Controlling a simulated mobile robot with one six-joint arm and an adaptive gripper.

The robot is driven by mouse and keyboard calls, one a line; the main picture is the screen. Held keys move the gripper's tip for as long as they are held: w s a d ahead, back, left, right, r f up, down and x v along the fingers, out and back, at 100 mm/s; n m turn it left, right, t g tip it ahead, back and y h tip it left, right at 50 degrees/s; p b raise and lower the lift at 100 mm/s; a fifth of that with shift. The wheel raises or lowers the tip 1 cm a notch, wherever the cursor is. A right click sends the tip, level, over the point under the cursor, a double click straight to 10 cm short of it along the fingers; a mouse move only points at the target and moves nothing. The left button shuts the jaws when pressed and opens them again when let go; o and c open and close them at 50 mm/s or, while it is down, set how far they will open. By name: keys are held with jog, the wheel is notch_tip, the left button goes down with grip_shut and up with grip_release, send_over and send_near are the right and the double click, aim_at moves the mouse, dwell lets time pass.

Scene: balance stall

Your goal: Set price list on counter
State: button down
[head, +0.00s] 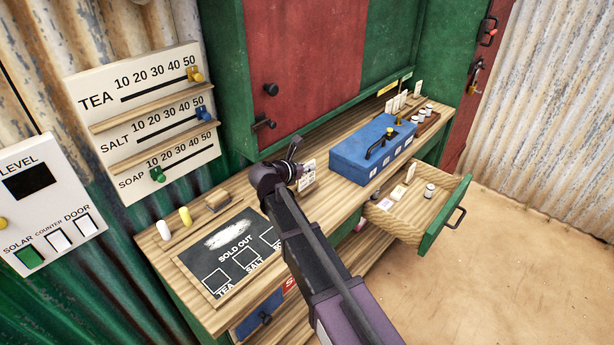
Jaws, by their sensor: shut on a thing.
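The price list (308,178) looks like a small white card with dark print, upright at the counter's middle beside my gripper. My gripper (295,159) is shut on it, though the wrist and arm hide the grip and part of the card. I cannot tell whether the card's lower edge touches the counter. The wooden counter (160,254) runs from lower left to upper right below the green and red shutters.
A blue cash box (349,163) stands right of the card. A drawer (440,203) with small items juts out from the front. A sold-out chalkboard (207,262), two chalks and an eraser (218,201) lie on the left. A slider board (140,120) hangs on the wall.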

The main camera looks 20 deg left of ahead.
aim_at(308, 185)
jog(key=shift+f+b, duration=1.05)
jog(key=shift+f, duration=0.35)
jog(key=shift+f, duration=0.15)
jog(key=c, duration=0.8)
grip_release()
jog(key=shift+o, duration=0.2)
jog(key=shift+r, duration=0.3)
jog(key=p+v, duration=0.4)
jog(key=v, duration=0.8)
jog(key=shift+p, duration=0.35)
